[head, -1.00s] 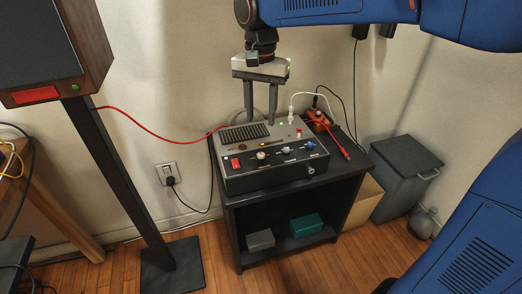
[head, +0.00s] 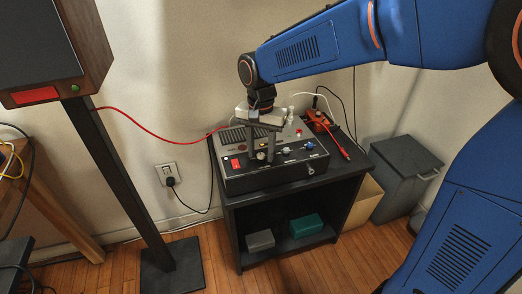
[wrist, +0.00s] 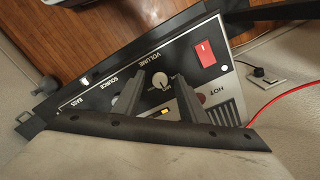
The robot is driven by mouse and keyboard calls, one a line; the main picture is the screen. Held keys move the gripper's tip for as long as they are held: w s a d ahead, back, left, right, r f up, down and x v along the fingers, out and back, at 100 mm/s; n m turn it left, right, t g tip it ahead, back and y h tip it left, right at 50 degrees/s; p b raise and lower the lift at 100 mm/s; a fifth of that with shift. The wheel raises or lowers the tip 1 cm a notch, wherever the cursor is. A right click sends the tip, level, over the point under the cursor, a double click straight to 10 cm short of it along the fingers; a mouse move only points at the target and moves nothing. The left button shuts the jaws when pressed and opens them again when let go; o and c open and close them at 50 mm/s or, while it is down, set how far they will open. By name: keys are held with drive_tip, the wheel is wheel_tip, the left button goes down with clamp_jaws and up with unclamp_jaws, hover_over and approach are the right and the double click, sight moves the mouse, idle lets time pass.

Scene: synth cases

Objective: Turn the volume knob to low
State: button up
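The amplifier (head: 240,184) is a dark box with a grey top on a black stand. Its small cream volume knob (wrist: 159,80) sits under the VOLUME label in the wrist view, and it shows in the head view (head: 261,155) too. My gripper (head: 260,160) points down over the front panel. In the wrist view its two dark fingers (wrist: 157,88) are apart, one on each side of the knob. I cannot see either finger touching it. The knob's pointer is too small to read for certain.
A red switch (head: 235,164) is left of the volume knob. Other knobs, including a blue one (head: 310,145), are to its right. A speaker (head: 60,45) stands at left.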

clamp_jaws()
drive_tip(key=shift+n, duration=0.3)
drive_tip(key=n, duration=1.1)
idle(0.4)
drive_tip(key=shift+n, duration=0.4)
unclamp_jaws()
